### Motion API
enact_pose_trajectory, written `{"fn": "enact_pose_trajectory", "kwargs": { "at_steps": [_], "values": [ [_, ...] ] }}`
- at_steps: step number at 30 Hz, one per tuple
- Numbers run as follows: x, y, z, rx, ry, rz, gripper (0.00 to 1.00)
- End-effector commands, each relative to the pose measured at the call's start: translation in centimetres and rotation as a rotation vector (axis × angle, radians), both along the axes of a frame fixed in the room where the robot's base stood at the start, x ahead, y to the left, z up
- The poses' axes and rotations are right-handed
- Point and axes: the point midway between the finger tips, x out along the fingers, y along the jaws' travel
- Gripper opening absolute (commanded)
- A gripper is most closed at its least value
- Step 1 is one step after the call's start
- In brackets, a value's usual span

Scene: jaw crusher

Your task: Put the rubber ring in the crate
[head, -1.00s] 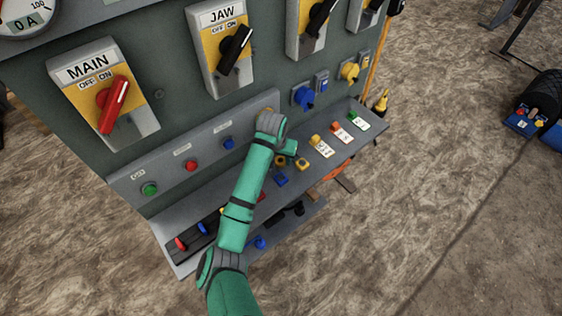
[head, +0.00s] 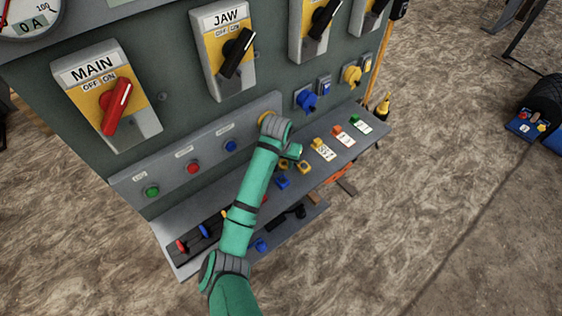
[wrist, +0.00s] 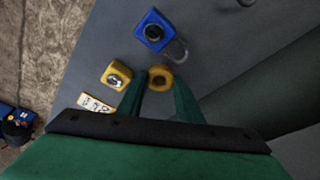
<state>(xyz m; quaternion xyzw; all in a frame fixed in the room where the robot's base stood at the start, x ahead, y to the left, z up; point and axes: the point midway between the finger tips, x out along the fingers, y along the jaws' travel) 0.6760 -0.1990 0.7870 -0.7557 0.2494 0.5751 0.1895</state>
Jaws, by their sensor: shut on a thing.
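The rubber ring (wrist: 160,78) looks yellow-brown with a dark hole. In the wrist view it sits between the tips of my gripper (wrist: 158,92), which is shut on it. The ring is over the grey ledge (wrist: 215,50) of the control panel; I cannot tell whether it still touches the ledge. In the head view a small yellow ring shape (head: 283,164) shows just below my wrist, and my fingers are mostly hidden. A blue box (head: 524,127) with small things in it stands on the ground at far right; it may be the crate.
A blue padlock (wrist: 153,30) and a yellow padlock (wrist: 115,76) lie close to my fingertips. White tags (head: 323,150) lie further right on the ledge. Panel switches and buttons rise behind. The ground between panel and blue box is clear.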

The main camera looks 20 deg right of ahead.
Motion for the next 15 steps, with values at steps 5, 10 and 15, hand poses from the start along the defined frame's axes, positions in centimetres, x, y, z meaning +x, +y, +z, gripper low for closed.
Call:
{"fn": "enact_pose_trajectory", "kwargs": {
  "at_steps": [5, 10, 15],
  "values": [
    [-2.0, -0.6, 1.4, -0.002, -0.001, 0.001, 0.07],
    [-4.7, -1.6, 2.9, -0.003, -0.002, 0.001, 0.07],
    [-7.8, -2.6, 4.7, -0.002, -0.002, 0.003, 0.07]
  ]
}}
